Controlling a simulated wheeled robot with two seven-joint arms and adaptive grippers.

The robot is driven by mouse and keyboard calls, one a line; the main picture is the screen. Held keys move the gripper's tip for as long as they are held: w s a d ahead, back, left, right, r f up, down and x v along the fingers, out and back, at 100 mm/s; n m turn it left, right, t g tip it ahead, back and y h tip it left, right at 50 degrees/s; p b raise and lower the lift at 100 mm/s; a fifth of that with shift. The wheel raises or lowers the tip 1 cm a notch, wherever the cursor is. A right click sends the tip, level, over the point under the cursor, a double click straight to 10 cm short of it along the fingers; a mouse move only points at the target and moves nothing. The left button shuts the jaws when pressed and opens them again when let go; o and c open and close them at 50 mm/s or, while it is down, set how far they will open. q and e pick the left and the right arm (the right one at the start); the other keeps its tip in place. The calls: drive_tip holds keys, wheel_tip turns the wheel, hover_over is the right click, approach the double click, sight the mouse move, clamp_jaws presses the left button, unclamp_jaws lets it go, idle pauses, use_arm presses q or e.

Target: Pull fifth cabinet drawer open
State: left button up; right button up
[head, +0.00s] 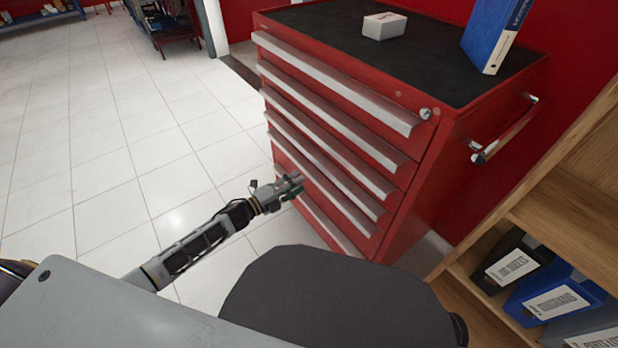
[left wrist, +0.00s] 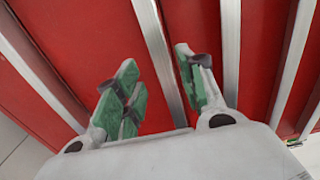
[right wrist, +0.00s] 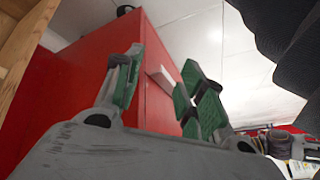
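The red drawer cabinet (head: 435,190) stands right of centre in the head view, with several drawers and long pale handles across its front. All the drawers look shut. My left gripper (head: 298,184) is at the lower drawers, near the left end of their handles. In the left wrist view, its green-padded fingers (left wrist: 158,72) are apart on either side of one pale handle (left wrist: 157,50), with gaps visible. I cannot tell for certain which drawer that handle belongs to. My right gripper (right wrist: 163,75) is open and empty in the right wrist view, and out of the head view.
A blue binder (head: 490,35) and a small white box (head: 384,25) stand on the cabinet's black top. A wooden shelf (head: 560,210) with binders is at the right. Tiled floor (head: 130,130) is clear left of the cabinet.

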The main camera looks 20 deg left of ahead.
sight(309, 176)
use_arm(q)
drive_tip(key=shift+b+x, duration=0.3)
drive_tip(key=shift+x, duration=0.9)
drive_tip(key=shift+b+x, duration=0.3)
drive_tip(key=shift+x, duration=0.75)
drive_tip(key=shift+w+d, duration=0.35)
drive_tip(key=shift+w, duration=0.1)
drive_tip(key=shift+w+d, duration=0.1)
use_arm(e)
drive_tip(key=f, duration=0.3)
drive_tip(key=shift+a+f+t+y, duration=0.3)
drive_tip(key=shift+f, duration=0.1)
drive_tip(key=shift+s, duration=0.1)
use_arm(q)
drive_tip(key=c, duration=0.7)
drive_tip(key=shift+f, duration=0.1)
clamp_jaws()
use_arm(e)
drive_tip(key=shift+r, duration=0.15)
